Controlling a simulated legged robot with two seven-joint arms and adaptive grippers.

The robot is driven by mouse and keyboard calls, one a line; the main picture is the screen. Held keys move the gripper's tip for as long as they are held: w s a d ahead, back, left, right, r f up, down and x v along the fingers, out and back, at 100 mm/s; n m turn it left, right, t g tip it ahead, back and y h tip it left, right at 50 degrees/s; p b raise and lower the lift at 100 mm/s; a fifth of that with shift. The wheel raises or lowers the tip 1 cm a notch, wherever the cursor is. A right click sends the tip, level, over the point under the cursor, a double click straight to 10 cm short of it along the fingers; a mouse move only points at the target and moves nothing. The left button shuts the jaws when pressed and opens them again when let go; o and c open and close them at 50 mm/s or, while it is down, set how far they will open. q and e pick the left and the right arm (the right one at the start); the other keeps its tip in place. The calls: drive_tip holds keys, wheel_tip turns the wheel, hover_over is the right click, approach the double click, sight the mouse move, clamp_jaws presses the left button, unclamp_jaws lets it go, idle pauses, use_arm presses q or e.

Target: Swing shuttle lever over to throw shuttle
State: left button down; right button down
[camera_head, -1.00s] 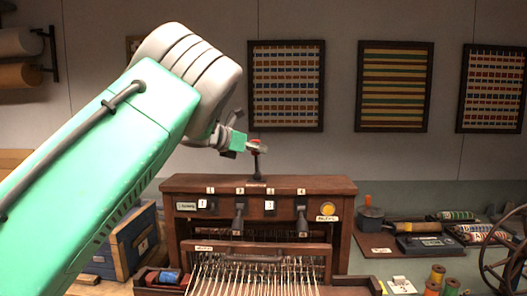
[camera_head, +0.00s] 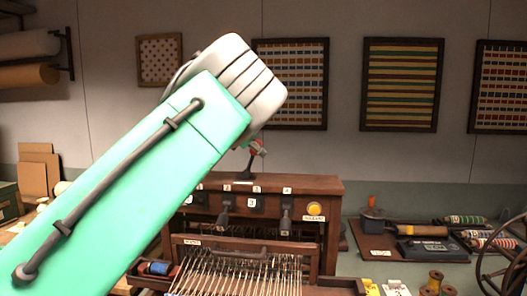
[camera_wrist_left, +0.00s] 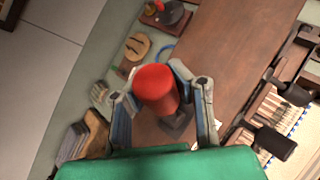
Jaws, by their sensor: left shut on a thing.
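The shuttle lever (camera_head: 248,166) is a short dark stem on top of the wooden loom box (camera_head: 290,183). It leans to the right in the head view. Its red knob (camera_wrist_left: 155,88) sits between the fingers of my left gripper (camera_wrist_left: 160,97) in the left wrist view, and the gripper is shut on it. In the head view my green left arm hides most of the gripper; only bits of it (camera_head: 258,148) show at the lever top. My right gripper is in neither view.
Dark handles (camera_head: 286,218) and a yellow button (camera_head: 314,209) are on the loom box's front, with white threads (camera_head: 240,272) below. A tool tray (camera_head: 376,243), spools (camera_head: 435,280) and a dark wheel (camera_head: 490,265) are on the right.

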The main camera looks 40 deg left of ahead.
use_arm(q)
drive_tip(key=shift+w+d+f+m+g+y, duration=0.1)
drive_tip(key=shift+d+f+m+g+y, duration=0.2)
drive_tip(key=shift+d+f+g+y, duration=0.15)
drive_tip(key=shift+f, duration=0.1)
drive_tip(key=c, duration=1.8)
unclamp_jaws()
drive_tip(key=o, duration=0.5)
drive_tip(key=shift+o, duration=0.2)
drive_tip(key=shift+s+d+r, duration=0.25)
drive_tip(key=shift+s+r, duration=0.2)
drive_tip(key=shift+r, duration=0.05)
drive_tip(key=shift+w, duration=0.2)
drive_tip(key=v, duration=1.2)
drive_tip(key=shift+s+d, duration=0.15)
drive_tip(key=shift+s, duration=0.05)
